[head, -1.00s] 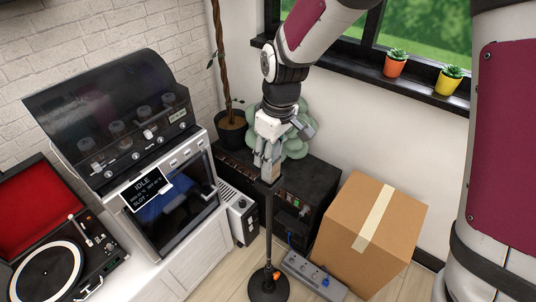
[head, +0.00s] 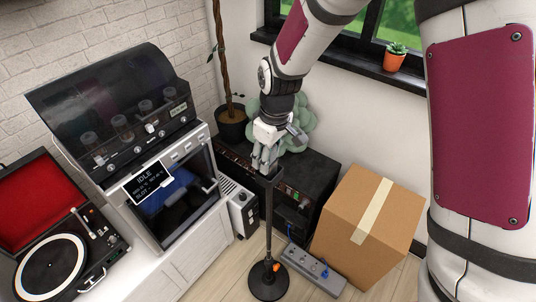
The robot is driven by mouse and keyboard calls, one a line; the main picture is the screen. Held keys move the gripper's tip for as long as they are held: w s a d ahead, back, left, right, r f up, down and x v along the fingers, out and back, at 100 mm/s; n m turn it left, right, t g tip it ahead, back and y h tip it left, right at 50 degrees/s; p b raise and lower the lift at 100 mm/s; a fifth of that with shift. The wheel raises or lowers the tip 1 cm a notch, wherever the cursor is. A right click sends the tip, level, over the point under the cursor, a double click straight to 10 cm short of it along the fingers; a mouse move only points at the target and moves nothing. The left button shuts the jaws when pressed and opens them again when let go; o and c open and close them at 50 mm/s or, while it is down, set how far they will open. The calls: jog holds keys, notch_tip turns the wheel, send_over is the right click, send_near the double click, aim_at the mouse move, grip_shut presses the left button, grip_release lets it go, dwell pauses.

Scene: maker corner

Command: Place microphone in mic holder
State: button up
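A slim black stand (head: 268,225) rises from a round dark base (head: 268,282) on the floor, with a small orange part near its foot. Its narrow top, where a mic holder would be, is at my gripper's fingertips. My gripper (head: 264,162) points down, its fingers just above and slightly left of the stand's top in the picture. I cannot make out whether they touch it. No microphone can be clearly told apart; the finger gap is too small to read.
A dark cabinet (head: 318,168) stands behind the stand, with a cardboard box (head: 345,225) at its right. A grey power strip (head: 312,268) lies on the floor by the base. At left, a white bench (head: 190,262) carries a machine and a record player (head: 55,262).

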jog(key=shift+o, duration=0.7)
jog(key=r, duration=0.3)
jog(key=r+b, duration=0.1)
jog(key=r, duration=0.3)
jog(key=d+r, duration=0.1)
jog(key=r, duration=0.3)
jog(key=shift+s+r, duration=0.15)
jog(key=shift+s, duration=0.2)
jog(key=shift+s+d+r+b, duration=0.15)
jog(key=shift+r+b, duration=0.15)
jog(key=shift+r, duration=0.3)
jog(key=s+d+r+m+t, duration=0.2)
jog(key=s+d+r+m, duration=0.3)
jog(key=s+d, duration=0.3)
jog(key=s+d+r+m+t+h, duration=0.1)
jog(key=s+d+r+m+t, duration=0.1)
jog(key=s+d+r+m, duration=0.3)
jog(key=shift+s+d+r+t, duration=0.25)
jog(key=shift+s+d+t, duration=0.15)
jog(key=shift+s+d, duration=2.2)
